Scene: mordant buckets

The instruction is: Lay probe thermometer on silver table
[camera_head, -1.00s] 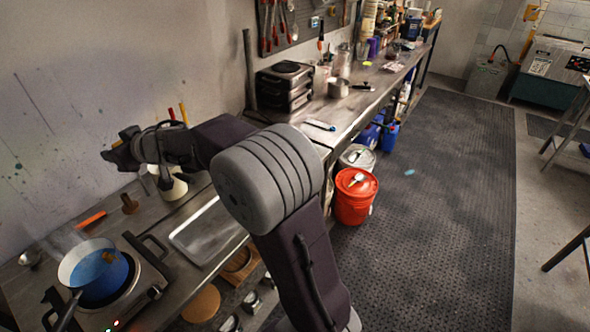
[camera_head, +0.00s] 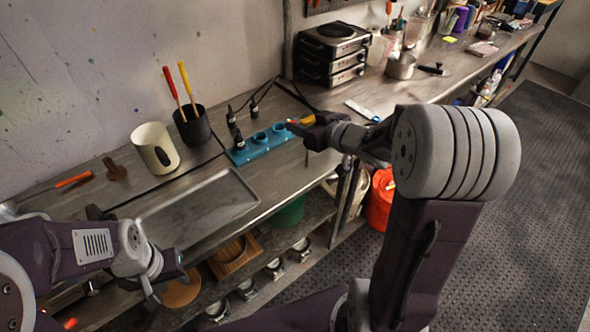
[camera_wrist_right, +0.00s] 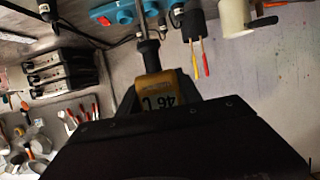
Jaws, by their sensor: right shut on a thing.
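My right gripper (camera_head: 316,130) is shut on the yellow probe thermometer (camera_head: 306,119), above the metal table (camera_head: 275,178) near its front edge. In the right wrist view the thermometer (camera_wrist_right: 166,92) has a display reading about 46 C and a dark stem end pointing away from the gripper. Whether the thermometer touches anything below is unclear. My left gripper (camera_head: 165,284) is low at the left, in front of the table's edge. Its fingers are partly hidden, with nothing clearly held.
A dark cup (camera_head: 193,127) with coloured handles, a cream mug (camera_head: 155,148) and a shallow tray (camera_head: 200,208) are further left. Stacked hot plates (camera_head: 330,52) stand behind. Bare metal lies right of the tray.

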